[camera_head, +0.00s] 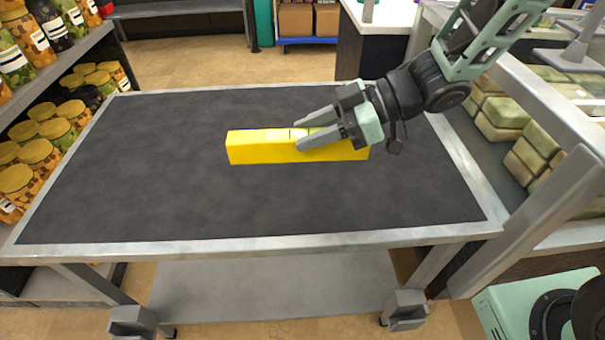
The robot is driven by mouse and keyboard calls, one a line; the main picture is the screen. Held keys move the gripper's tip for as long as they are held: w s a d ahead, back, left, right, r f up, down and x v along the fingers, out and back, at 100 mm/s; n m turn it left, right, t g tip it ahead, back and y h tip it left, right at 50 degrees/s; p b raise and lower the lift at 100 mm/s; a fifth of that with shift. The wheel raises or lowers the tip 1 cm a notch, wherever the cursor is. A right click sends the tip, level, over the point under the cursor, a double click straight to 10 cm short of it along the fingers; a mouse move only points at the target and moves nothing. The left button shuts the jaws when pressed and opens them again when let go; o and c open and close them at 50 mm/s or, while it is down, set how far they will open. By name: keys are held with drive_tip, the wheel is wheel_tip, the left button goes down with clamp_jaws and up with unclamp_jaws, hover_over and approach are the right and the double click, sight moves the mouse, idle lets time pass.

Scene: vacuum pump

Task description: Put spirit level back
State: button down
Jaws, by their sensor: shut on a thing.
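The yellow spirit level (258,149) is a long bar in the middle of the dark table top (150,190), running left to right in the head view. My gripper (300,138) reaches in from the upper right and is shut on the level, with one finger on its near side and one on its far side. The fingers hide part of the level's top near its middle, and its right end is partly behind my gripper. I cannot tell whether the level touches the table or is slightly raised.
The table top is otherwise bare, with a pale metal rim (250,243). A shelf of patterned jars (40,150) stands at the left. A metal frame with stacked pale blocks (530,135) borders the right. A grey bench (180,12) stands behind.

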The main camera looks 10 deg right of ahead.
wheel_tip(320, 180, down, 9)
drive_tip(key=shift+f+b, duration=0.1)
drive_tip(key=shift+b, duration=0.65)
drive_tip(key=shift+f, duration=0.1)
drive_tip(key=c, duration=1)
unclamp_jaws()
